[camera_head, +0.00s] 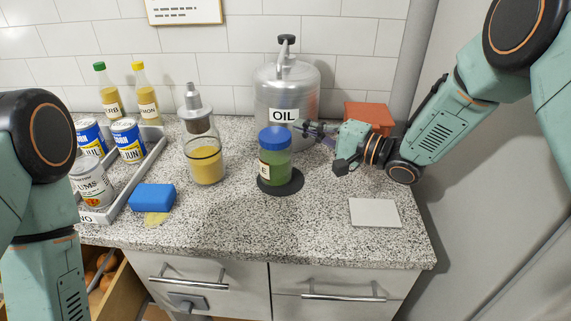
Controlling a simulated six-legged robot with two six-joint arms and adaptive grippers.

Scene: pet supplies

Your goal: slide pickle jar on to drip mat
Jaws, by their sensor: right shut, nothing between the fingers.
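The pickle jar (275,160) is green with a blue lid and a pale label, and stands upright near the middle of the counter. The drip mat (294,187) is a dark round disc at the jar's base. The jar's base overlaps its left part, and the mat shows to the right and front. My right gripper (308,128) is shut and empty just right of the jar's lid, in front of the oil can. I cannot tell if it touches the jar. My left arm shows at the left edge, but its gripper is out of view.
A metal oil can (287,85) stands close behind the jar. A glass dispenser (206,163) stands to its left, with a blue sponge (152,197) and a grey tray (148,165) of cans further left. A white square (375,212) lies front right. The counter in front is clear.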

